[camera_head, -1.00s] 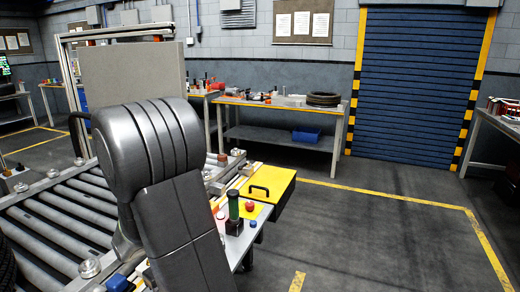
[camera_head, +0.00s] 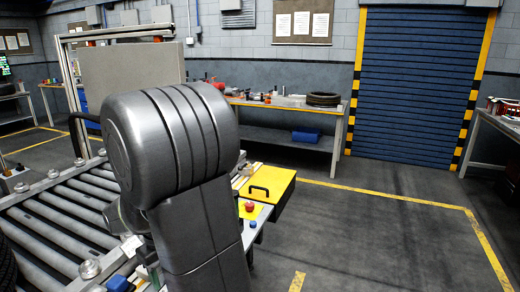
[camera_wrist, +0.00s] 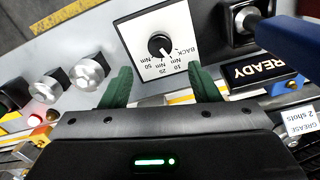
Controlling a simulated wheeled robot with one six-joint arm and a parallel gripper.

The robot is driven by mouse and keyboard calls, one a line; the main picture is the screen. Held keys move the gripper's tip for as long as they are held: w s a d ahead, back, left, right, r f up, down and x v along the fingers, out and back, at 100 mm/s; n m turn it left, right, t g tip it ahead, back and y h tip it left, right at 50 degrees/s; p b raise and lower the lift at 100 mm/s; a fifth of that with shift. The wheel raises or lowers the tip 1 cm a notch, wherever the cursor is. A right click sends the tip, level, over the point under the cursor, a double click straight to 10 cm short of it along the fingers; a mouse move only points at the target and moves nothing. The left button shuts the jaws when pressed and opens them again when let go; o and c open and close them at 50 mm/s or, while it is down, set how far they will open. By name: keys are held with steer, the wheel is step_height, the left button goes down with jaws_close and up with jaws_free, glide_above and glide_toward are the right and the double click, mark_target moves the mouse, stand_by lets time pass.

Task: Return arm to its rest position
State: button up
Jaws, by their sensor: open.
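My gripper (camera_wrist: 160,72) shows in the wrist view with its two green fingers apart and nothing between them. Beyond the fingers is a white dial plate (camera_wrist: 158,42) with a black knob and printed torque numbers, upside down in this view. I cannot tell how far the fingers are from it. In the head view my grey arm (camera_head: 175,140) is bent and large in front of the conveyor. The gripper is hidden there.
The roller conveyor (camera_head: 60,225) lies at left. A yellow case (camera_head: 268,188) is right of my arm. A workbench (camera_head: 290,104) holds a tyre (camera_head: 323,98). The wrist view shows a READY sign (camera_wrist: 263,75), a blue handle (camera_wrist: 290,42) and silver knobs (camera_wrist: 88,72). The floor at right is clear.

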step_height(320, 180, up, 6)
step_height(320, 180, down, 14)
steer(key=shift+f, duration=0.15)
steer(key=shift+r+m, duration=0.2)
steer(key=shift+m, duration=1.1)
steer(key=m+p, duration=0.1)
steer(key=m, duration=0.4)
steer(key=shift+d+m, duration=0.1)
steer(key=shift+m, duration=0.2)
step_height(320, 180, up, 14)
steer(key=shift+f, duration=0.15)
steer(key=shift+f, duration=0.15)
